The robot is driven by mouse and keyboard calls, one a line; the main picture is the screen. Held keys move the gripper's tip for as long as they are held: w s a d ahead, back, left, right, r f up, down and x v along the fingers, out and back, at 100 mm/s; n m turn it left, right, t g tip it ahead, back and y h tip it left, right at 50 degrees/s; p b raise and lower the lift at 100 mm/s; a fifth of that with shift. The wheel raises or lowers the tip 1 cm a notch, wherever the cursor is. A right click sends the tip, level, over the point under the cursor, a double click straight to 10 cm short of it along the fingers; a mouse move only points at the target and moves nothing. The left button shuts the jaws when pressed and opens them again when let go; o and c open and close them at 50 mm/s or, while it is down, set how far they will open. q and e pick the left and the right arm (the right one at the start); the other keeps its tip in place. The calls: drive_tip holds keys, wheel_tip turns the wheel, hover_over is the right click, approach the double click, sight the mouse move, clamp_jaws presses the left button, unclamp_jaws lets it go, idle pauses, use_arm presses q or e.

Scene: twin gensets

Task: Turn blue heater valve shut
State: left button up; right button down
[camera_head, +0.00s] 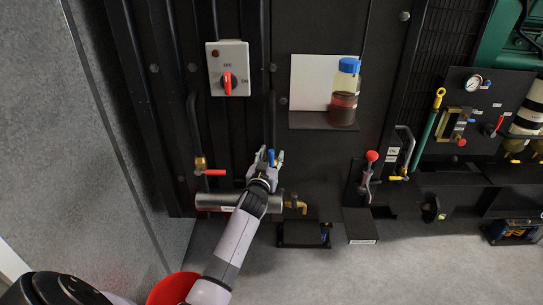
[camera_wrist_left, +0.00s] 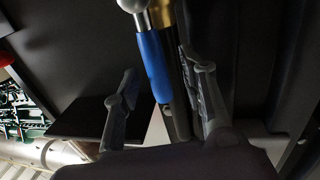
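The blue heater valve handle (camera_head: 271,156) shows between the fingers of my left gripper (camera_head: 268,158) in the head view, above the silver heater cylinder (camera_head: 215,201). In the left wrist view the blue handle (camera_wrist_left: 155,65) hangs down from a silver and brass fitting (camera_wrist_left: 163,15). My left gripper (camera_wrist_left: 160,95) is open there, with one finger on each side of the handle. A gap shows between the left finger and the handle; I cannot tell whether the right finger touches anything. The valve body is hidden in the head view. My right gripper is not in view.
A red-handled valve (camera_head: 214,172) sits left of my gripper. A switch box (camera_head: 229,69) is above it, and a blue-capped bottle (camera_head: 345,92) stands on a small shelf (camera_head: 313,121) to the right. A red lever (camera_head: 371,157) stands farther right. The floor (camera_head: 400,275) in front is clear.

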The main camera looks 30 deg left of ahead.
use_arm(q)
drive_tip(key=shift+w+a, duration=0.1)
drive_tip(key=shift+w, duration=0.15)
drive_tip(key=shift+c, duration=0.5)
clamp_jaws()
idle(0.4)
